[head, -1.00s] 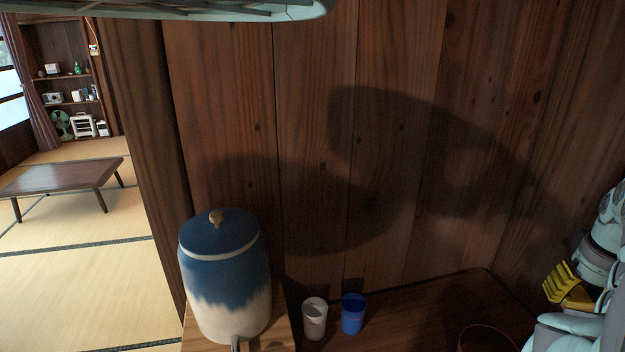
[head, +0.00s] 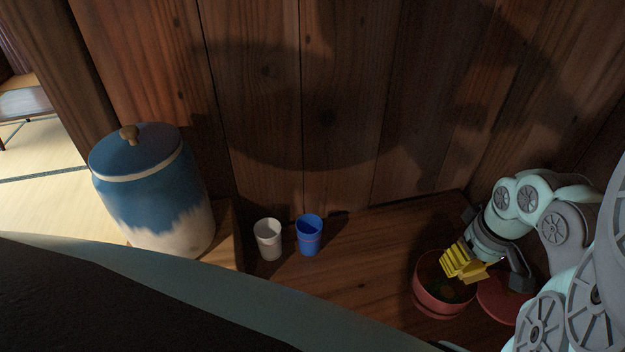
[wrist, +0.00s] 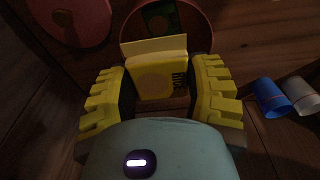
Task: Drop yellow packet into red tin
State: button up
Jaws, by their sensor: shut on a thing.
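My gripper (head: 462,266) has yellow ribbed fingers and is over the mouth of the open red tin (head: 437,308) in the head view. In the wrist view my gripper (wrist: 160,88) is shut on the yellow packet (wrist: 158,72), which stands between the two fingers. The packet's far end overlaps the opening of the red tin (wrist: 208,28). How deep the packet sits relative to the rim is hard to tell. Something green (wrist: 157,20) lies inside the tin. In the head view the packet cannot be told apart from the yellow fingers.
A round red lid (head: 508,305) lies beside the tin on the wooden surface. A white cup (head: 268,240) and a blue cup (head: 309,236) stand to the left. A blue and white lidded jar (head: 150,195) stands farther left. A wooden wall rises behind.

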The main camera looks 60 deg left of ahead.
aim_at(472, 267)
jog(key=shift+s+f+b, duration=0.1)
jog(key=shift+f+b, duration=1.8)
jog(key=shift+f, duration=0.8)
jog(key=o, duration=1)
jog(key=shift+r, duration=0.15)
jog(key=r, duration=0.4)
jog(key=d+r, duration=0.1)
jog(key=r, duration=0.6)
jog(key=shift+s+d+r, duration=0.2)
jog(key=shift+d+r, duration=0.05)
jog(key=shift+r, duration=0.15)
